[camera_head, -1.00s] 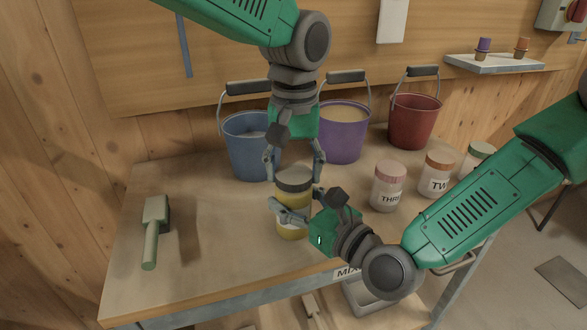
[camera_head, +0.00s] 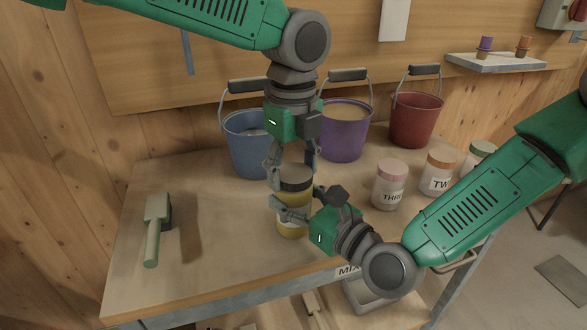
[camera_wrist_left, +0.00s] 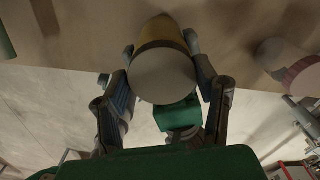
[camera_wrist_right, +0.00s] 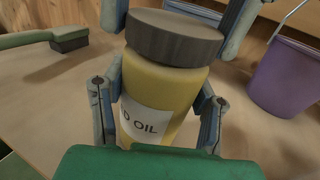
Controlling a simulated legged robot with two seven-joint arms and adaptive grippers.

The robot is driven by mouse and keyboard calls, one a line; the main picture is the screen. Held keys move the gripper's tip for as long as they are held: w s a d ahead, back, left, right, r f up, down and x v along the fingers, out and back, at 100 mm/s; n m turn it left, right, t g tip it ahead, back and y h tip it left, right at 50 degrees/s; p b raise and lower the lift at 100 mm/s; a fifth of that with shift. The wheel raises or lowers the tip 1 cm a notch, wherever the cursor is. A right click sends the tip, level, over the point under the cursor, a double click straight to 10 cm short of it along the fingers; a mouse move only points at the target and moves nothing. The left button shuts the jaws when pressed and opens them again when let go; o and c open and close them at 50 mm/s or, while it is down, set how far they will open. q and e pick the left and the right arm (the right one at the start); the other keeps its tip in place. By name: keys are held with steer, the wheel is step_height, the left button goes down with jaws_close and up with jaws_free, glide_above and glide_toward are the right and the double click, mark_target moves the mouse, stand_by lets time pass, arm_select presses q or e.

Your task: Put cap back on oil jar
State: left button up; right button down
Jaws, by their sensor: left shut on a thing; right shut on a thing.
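The oil jar (camera_head: 293,228) is yellow with a white label and stands upright near the middle of the table. The label reads "D OIL" where visible on the jar (camera_wrist_right: 155,105) in the right wrist view. The dark grey cap (camera_head: 294,178) sits level on top of the jar; it also shows in the right wrist view (camera_wrist_right: 173,38). My left gripper (camera_head: 293,174) points down from above, shut on the cap, with a finger on each side. My right gripper (camera_head: 298,207) is shut around the jar's body from the right. Whether the threads are engaged is hidden.
Blue (camera_head: 247,150), purple (camera_head: 342,135) and red (camera_head: 413,122) buckets stand behind. White jars, including one labelled "THR" (camera_head: 388,188), stand at the right. A green-handled brush (camera_head: 152,230) lies at the left. The table is clear between brush and oil jar.

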arm_select(q)
steer(key=m, duration=0.4)
steer(key=shift+a+f+m, duration=0.1)
steer(key=shift+a+m, duration=0.1)
steer(key=shift+m, duration=0.2)
arm_select(e)
steer(key=shift+w+d+f, duration=0.15)
steer(key=shift+w+d, duration=0.05)
steer(key=shift+d, duration=0.05)
arm_select(q)
steer(key=shift+o, duration=0.2)
steer(key=m, duration=0.3)
steer(key=o, duration=0.9)
steer(key=shift+a, duration=0.1)
steer(key=shift+c, duration=0.2)
arm_select(e)
steer(key=shift+s, duration=0.1)
arm_select(q)
steer(key=shift+w, duration=0.1)
steer(key=shift+d+r, duration=0.2)
steer(key=shift+r, duration=0.1)
arm_select(e)
steer(key=shift+s+a, duration=0.1)
steer(key=shift+a, duration=0.05)
arm_select(q)
step_height(320, 180, up, 11)
steer(key=shift+r, duration=0.15)
